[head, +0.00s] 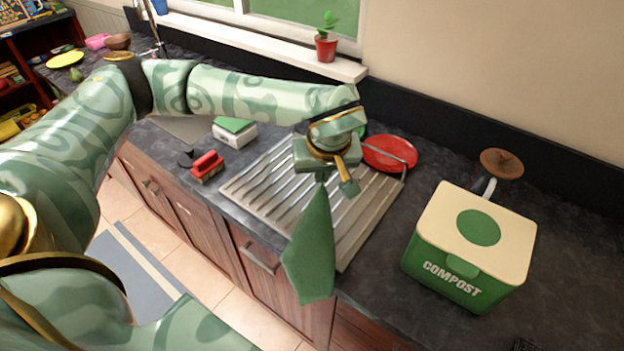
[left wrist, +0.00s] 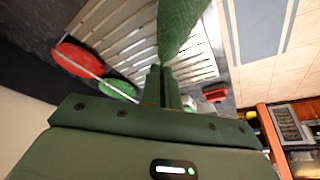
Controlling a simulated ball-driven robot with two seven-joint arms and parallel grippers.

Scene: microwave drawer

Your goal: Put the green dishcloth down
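The green dishcloth (head: 313,248) hangs limp from my left gripper (head: 337,182), in front of and over the near edge of the slatted metal drying rack (head: 362,213). In the left wrist view the dishcloth (left wrist: 178,25) extends from between the closed fingers of the left gripper (left wrist: 162,72). The left gripper is shut on the top of the cloth and holds it above the counter. The cloth hides part of the rack and of the counter's front edge. My right gripper is in neither view.
A green and white compost bin (head: 470,245) stands right of the rack. A red plate (head: 389,153) is at the rack's back. A red brush (head: 207,166) and a green and white box (head: 234,132) lie left of it. Bare dark counter (head: 372,285) lies between rack and bin.

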